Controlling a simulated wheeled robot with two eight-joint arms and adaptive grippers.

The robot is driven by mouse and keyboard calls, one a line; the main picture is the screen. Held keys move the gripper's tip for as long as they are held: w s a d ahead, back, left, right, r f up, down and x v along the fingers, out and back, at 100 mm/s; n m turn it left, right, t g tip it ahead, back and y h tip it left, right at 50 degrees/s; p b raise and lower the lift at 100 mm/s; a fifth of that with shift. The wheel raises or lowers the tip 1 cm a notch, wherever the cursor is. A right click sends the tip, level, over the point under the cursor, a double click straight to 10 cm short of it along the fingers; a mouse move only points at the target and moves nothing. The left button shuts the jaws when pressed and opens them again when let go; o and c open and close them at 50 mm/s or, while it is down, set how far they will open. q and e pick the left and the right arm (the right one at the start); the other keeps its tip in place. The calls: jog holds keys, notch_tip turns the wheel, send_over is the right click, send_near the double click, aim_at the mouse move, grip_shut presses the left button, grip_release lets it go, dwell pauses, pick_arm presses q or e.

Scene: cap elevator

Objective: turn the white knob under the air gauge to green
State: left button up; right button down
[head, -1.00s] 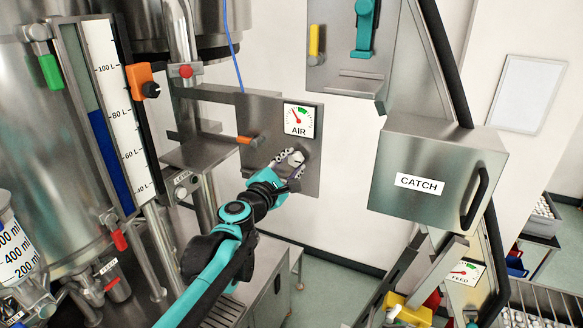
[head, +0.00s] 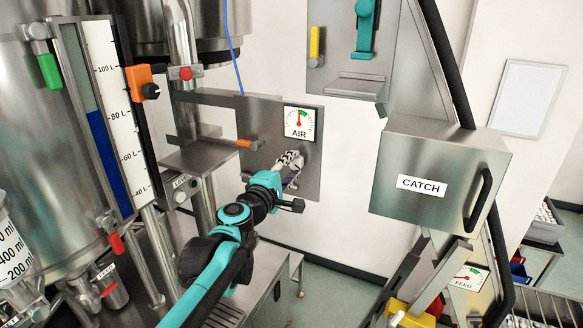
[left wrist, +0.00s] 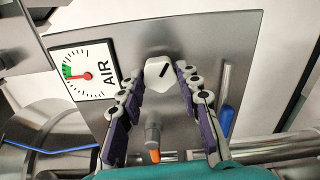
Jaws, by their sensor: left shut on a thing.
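The white knob (left wrist: 158,72) with a dark pointer mark is on the steel panel beside the air gauge in the left wrist view. In the head view it is mostly hidden behind my fingers, below the gauge. My left gripper (head: 290,162) is shut on the knob, with one finger on each side, as the left wrist view shows (left wrist: 161,83). The air gauge (head: 299,122) has a red needle pointing about straight up, at the edge of its green band. The gauge also shows in the left wrist view (left wrist: 82,74). My right gripper is not in view.
An orange-handled valve (head: 247,144) sits left of the knob on the same panel (head: 257,112). A steel CATCH box (head: 432,150) stands to the right. A tank with a level gauge (head: 117,115) is at left. White wall lies between panel and box.

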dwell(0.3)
pick_arm(q)
jog(key=o, duration=1.2)
jog(key=shift+c, duration=0.2)
jog(key=v, duration=1.2)
